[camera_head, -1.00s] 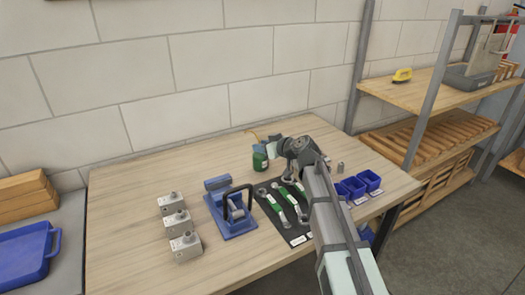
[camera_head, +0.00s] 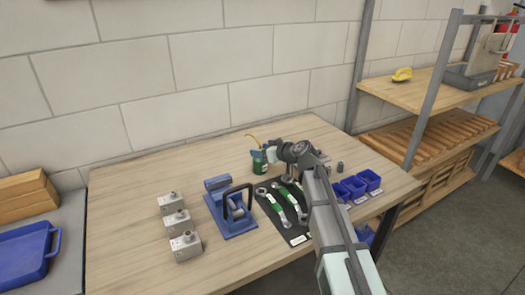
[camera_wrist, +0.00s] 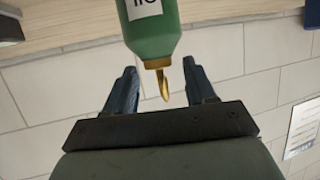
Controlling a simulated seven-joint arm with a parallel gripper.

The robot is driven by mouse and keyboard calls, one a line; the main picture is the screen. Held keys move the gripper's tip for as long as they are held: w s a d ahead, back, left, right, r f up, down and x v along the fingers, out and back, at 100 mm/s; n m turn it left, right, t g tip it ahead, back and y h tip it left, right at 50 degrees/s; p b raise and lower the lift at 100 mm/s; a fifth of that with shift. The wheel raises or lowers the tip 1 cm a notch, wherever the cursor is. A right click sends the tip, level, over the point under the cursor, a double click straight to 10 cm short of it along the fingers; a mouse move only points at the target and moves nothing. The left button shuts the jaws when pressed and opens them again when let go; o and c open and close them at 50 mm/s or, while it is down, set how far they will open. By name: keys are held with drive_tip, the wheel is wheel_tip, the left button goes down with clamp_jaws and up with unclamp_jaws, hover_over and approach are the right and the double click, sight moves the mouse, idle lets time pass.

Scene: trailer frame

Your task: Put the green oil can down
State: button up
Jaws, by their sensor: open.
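The green oil can (camera_head: 259,166) stands upright on the wooden workbench (camera_head: 130,215), toward its back edge. It has a white label and a thin yellow-brass spout. In the wrist view the green can (camera_wrist: 153,40) appears inverted, with its brass spout pointing between my fingers. My gripper (camera_wrist: 160,68) is open, with one dark blue finger on each side of the spout and a visible gap to each. In the head view my gripper (camera_head: 268,154) is at the can's upper right side.
A dark mat with green-handled wrenches (camera_head: 283,200) lies in front of the can. A blue fixture (camera_head: 232,212) and several grey metal boxes (camera_head: 175,222) stand to the left. Small blue bins (camera_head: 354,187) are at the right. The block wall (camera_head: 190,70) rises behind the bench.

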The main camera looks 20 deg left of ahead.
drive_tip(key=shift+d+r, duration=0.1)
drive_tip(key=shift+r, duration=0.1)
drive_tip(key=v, duration=1.1)
drive_tip(key=shift+s+d, duration=0.25)
drive_tip(key=shift+d, duration=0.05)
drive_tip(key=shift+w+d, duration=0.1)
